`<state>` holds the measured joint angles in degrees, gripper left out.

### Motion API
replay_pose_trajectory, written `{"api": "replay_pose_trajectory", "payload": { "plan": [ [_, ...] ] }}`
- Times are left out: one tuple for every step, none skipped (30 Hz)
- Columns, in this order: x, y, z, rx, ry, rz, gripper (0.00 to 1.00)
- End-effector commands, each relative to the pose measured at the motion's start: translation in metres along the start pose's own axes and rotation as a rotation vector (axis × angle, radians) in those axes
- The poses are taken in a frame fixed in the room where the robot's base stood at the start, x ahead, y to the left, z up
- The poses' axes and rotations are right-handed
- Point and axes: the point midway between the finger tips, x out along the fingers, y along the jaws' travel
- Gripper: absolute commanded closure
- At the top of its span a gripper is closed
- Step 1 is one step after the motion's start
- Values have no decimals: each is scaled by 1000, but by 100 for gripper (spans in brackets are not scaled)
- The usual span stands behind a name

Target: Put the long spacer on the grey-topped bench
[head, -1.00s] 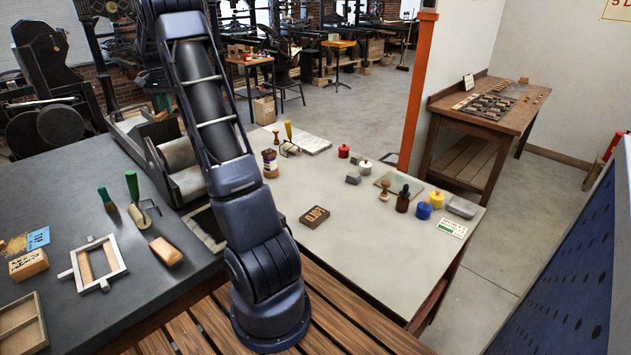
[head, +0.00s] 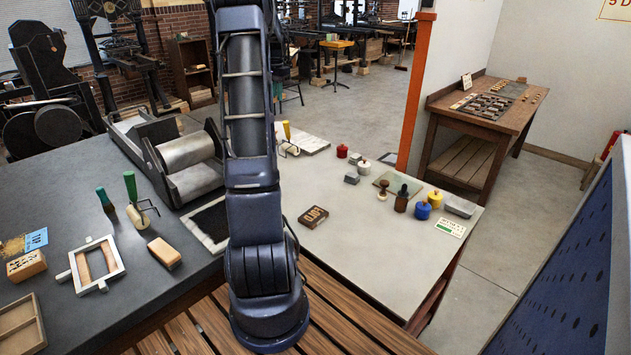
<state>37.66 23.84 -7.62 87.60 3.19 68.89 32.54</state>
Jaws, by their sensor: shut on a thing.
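The grey-topped bench (head: 120,315) fills the left side of the head view, with a roller press (head: 185,165) at its far edge. I cannot make out the long spacer for certain. My arm rises through the middle of the view and leaves it at the top. My gripper is out of view, so whatever it holds is hidden.
A pale-topped table (head: 375,260) adjoins on the right, with a dark 0.10 block (head: 313,217), small pots and bottles. A blue panel (head: 565,270) stands at the right edge. The front middle of the grey bench is mostly clear.

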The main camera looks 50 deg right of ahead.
Motion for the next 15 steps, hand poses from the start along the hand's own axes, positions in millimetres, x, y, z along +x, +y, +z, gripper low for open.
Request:
{"api": "replay_pose_trajectory", "payload": {
  "plan": [
    [0,21,-13,31,0,0,100],
    [0,32,-20,46,0,0,100],
    [0,46,-28,66,0,0,100],
    [0,55,-33,80,0,-1,100],
    [0,64,-38,92,0,-1,100],
    [0,76,-44,109,1,-1,100],
    [0,84,-48,119,1,-1,100],
    [0,91,-51,130,1,-1,100],
    [0,101,-56,143,1,-2,100],
    [0,107,-58,151,1,-2,100],
    [0,113,-61,159,1,-2,100],
    [0,121,-64,171,1,-2,100],
    [0,126,-66,177,1,-2,100],
    [0,131,-69,184,1,-3,100],
    [0,138,-71,194,1,-3,100]
  ]
}}
